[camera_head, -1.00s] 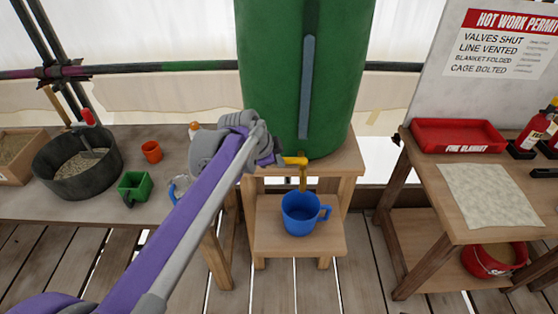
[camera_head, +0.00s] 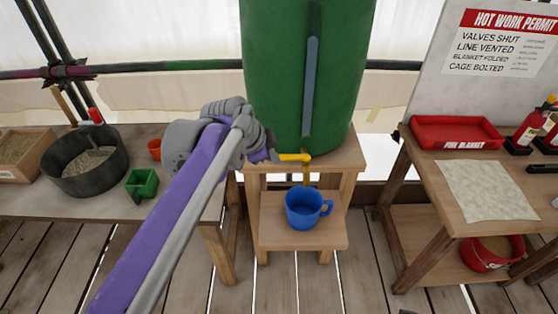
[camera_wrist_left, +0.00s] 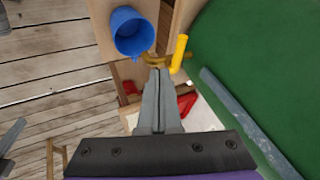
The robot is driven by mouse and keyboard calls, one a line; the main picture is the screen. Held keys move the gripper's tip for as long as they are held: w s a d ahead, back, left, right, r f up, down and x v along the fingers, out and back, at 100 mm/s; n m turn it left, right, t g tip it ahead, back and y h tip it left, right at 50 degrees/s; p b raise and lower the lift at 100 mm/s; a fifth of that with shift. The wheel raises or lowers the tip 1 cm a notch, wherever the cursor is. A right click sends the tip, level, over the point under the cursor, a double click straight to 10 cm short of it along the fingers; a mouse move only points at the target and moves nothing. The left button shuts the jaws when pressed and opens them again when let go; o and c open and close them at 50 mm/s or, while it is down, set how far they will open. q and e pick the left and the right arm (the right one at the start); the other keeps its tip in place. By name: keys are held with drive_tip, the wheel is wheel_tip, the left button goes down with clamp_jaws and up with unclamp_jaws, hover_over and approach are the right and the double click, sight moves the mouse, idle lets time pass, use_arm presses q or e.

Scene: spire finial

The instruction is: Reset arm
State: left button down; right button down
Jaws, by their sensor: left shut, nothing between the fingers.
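My left gripper (camera_wrist_left: 158,80) is shut and empty, its two grey fingers together in the left wrist view. In the head view my left arm reaches in from the lower left, and its wrist hides the fingers. The gripper is close to the yellow tap (camera_head: 295,157) of the green tank (camera_head: 300,90); the tap also shows just beyond the fingertips in the wrist view (camera_wrist_left: 180,54). I cannot tell whether they touch. A blue mug (camera_head: 303,210) stands upright on the low shelf under the tap, and shows in the wrist view (camera_wrist_left: 130,32). My right gripper is not in view.
On the left bench are a dark round pan (camera_head: 85,165), a green scoop-like cup (camera_head: 142,184) and an orange cup (camera_head: 154,149). The right table holds a red fire blanket tray (camera_head: 455,133) and a pale cloth (camera_head: 486,190). A red bucket (camera_head: 490,255) sits below.

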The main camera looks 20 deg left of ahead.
use_arm(q)
drive_tip(key=s+f+n+p, duration=0.1)
drive_tip(key=s+f+n, duration=0.3)
drive_tip(key=s, duration=0.4)
drive_tip(key=s+a+f+n+y+p, duration=0.1)
drive_tip(key=s+f+n, duration=0.3)
drive_tip(key=s, duration=0.4)
drive_tip(key=s+f+n+g+y+p, duration=0.1)
drive_tip(key=s+f+n+p, duration=0.1)
drive_tip(key=s+f+n, duration=0.3)
drive_tip(key=s, duration=0.3)
drive_tip(key=shift+a, duration=0.35)
